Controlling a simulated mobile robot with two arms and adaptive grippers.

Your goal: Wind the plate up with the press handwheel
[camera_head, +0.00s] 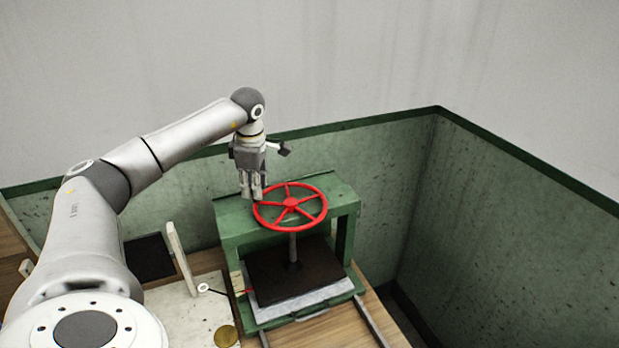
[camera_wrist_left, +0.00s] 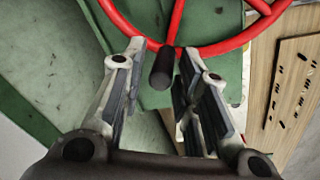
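The red press handwheel (camera_head: 290,201) lies flat above the green press frame (camera_head: 233,222). A screw (camera_head: 293,248) runs down from it to the dark plate (camera_head: 270,283), which sits low over a pale layer (camera_head: 300,298); any gap between them cannot be made out. My left gripper (camera_head: 256,198) points down at the wheel's left rim. In the left wrist view, the left gripper (camera_wrist_left: 158,65) is open, with the wheel's dark handle (camera_wrist_left: 162,68) between its fingers and visible gaps on both sides. The red rim (camera_wrist_left: 205,49) passes just beyond the fingertips. My right gripper is not in view.
Green walls (camera_head: 510,230) close in behind and to the right of the press. A wooden bench (camera_head: 335,328) carries it. Left of the press are a pale upright post (camera_head: 180,258), a dark opening (camera_head: 150,258) and a small brass disc (camera_head: 226,336). Space above the wheel is clear.

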